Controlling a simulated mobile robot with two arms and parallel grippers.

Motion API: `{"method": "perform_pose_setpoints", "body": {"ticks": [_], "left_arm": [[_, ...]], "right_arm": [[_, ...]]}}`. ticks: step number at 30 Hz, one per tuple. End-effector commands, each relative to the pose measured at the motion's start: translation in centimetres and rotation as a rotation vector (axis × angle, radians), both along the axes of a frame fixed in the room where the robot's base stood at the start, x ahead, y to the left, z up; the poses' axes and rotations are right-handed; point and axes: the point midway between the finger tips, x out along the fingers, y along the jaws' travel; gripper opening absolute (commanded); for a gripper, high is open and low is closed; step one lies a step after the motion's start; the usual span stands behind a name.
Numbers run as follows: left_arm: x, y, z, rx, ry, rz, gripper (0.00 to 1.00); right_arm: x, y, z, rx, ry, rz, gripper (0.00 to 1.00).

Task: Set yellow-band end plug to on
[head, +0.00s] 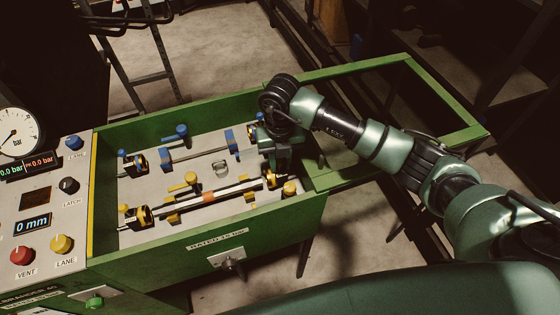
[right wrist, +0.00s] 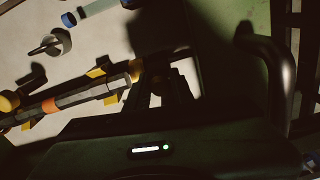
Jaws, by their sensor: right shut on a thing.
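The yellow-band end plug (head: 269,180) is at the right end of the near hose (head: 222,194), which lies in the green-walled trough. It also shows in the right wrist view (right wrist: 136,70) at the end of the hose. My right gripper (head: 284,172) reaches down into the trough's right end and is shut on the end plug. In the right wrist view the fingers (right wrist: 160,92) are dark and in shadow, so the contact is partly hidden. My left gripper is not in view.
The green trough wall (head: 215,240) runs along the front. Blue-marked fittings (head: 233,143) stand behind the near hose, with a loose grey ring (head: 221,168) between. A control panel (head: 45,210) with gauge and knobs is at the left. An open green frame (head: 440,100) extends to the right.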

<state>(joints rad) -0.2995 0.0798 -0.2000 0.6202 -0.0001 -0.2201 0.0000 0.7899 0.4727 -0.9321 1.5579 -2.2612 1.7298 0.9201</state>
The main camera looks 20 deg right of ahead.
Motion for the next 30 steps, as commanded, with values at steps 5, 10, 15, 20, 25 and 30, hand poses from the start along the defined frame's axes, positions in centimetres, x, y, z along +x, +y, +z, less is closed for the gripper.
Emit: {"method": "perform_pose_setpoints", "body": {"ticks": [5, 10, 15, 20, 25, 30], "left_arm": [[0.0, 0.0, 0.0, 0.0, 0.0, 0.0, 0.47], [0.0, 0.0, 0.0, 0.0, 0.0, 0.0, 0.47], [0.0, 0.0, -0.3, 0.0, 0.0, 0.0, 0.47], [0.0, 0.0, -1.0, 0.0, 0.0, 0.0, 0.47], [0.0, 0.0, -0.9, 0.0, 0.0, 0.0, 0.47], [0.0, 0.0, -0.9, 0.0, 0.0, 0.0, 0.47]], "right_arm": [[0.0, 0.0, 0.1, 0.001, 0.0, 0.0, 0.0], [0.0, 0.0, 0.1, 0.001, 0.0, 0.0, 0.0], [0.0, 0.9, 0.0, 0.003, -0.001, 0.002, 0.0], [0.0, 3.3, 0.0, 0.005, -0.002, 0.003, 0.0], [-0.1, 3.6, 0.1, 0.006, -0.001, 0.002, 0.0], [-0.1, 3.7, 0.1, 0.007, -0.001, 0.004, 0.32]]}}
